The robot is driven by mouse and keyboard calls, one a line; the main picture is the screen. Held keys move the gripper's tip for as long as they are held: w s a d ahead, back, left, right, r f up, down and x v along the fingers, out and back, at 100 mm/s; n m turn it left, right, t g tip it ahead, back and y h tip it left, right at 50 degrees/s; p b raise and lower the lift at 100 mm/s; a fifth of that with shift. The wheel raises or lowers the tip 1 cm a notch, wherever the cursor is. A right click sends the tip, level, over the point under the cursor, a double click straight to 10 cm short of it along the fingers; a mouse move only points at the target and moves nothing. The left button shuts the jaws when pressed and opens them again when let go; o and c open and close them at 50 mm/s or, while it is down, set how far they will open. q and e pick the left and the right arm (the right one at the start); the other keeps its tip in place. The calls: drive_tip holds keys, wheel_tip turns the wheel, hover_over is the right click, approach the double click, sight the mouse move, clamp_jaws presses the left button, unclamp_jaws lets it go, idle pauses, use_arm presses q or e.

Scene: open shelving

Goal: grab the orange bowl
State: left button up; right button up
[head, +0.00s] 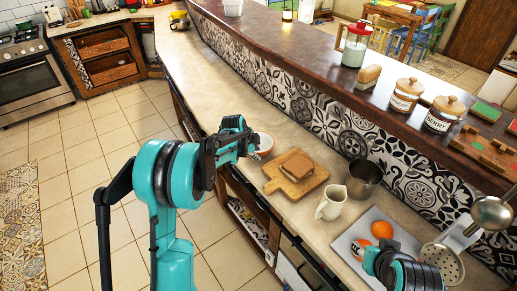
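The bowl (266,142), pale inside with an orange-red rim, is on the light counter, partly hidden by my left gripper. My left gripper (252,143) is dark with teal parts. It is right at the bowl's left side, its fingertips overlapping the bowl in the head view. Whether the fingers touch or grip the bowl cannot be told. My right arm comes in at the bottom right, with its dark end (381,258) over the tray; its fingers cannot be made out.
A cutting board (276,184) with bread, a cream pitcher (331,203) and a metal cup (363,178) stand right of the bowl. A grey tray (345,243) holds orange round items. Jars (406,95) stand on the raised ledge. The counter beyond the bowl is clear.

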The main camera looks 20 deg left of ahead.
use_arm(q)
drive_tip(key=shift+x, duration=1.2)
drive_tip(key=shift+r, duration=0.1)
clamp_jaws()
drive_tip(key=shift+s, duration=0.1)
